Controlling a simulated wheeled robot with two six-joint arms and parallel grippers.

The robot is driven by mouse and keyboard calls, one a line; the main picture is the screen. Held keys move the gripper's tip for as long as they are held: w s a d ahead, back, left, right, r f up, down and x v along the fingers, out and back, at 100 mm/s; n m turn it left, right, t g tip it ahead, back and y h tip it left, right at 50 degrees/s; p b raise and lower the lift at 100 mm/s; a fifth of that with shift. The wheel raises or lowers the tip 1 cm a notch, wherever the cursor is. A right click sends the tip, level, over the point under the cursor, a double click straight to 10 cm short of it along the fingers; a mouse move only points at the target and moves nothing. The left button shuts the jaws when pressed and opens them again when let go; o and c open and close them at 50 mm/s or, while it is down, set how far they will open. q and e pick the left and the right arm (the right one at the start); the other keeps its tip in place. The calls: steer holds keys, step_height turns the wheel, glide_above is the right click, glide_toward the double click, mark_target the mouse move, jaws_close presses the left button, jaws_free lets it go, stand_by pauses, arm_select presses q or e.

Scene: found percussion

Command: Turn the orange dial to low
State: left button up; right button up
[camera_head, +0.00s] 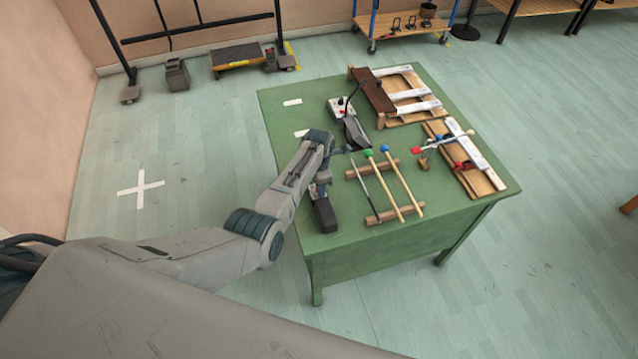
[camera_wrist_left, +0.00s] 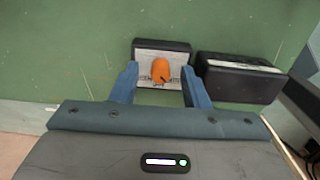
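The orange dial (camera_wrist_left: 161,68) sits on a small black box with a grey top plate (camera_wrist_left: 147,49), on the green table. Small dark marks show on the plate near the dial's lower end, too small to read. My left gripper (camera_wrist_left: 159,74) is open above the box, with one blue finger on each side of the dial and a visible gap to it. In the head view my left arm reaches over the table's left edge, and the dial is hidden there behind my wrist. My right gripper is in neither view.
A second black box (camera_wrist_left: 240,77) stands just right of the dial's box in the wrist view. The green table (camera_head: 290,150) also bears mallets (camera_head: 400,180) on wooden rests, a small grey device (camera_head: 341,108) and wooden frames with white bars (camera_head: 410,95).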

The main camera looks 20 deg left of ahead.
arm_select(q)
step_height(320, 180, up, 11)
steer(key=b, duration=0.2)
stand_by(0.5)
steer(key=shift+s+f, duration=0.1)
steer(key=shift+f, duration=0.1)
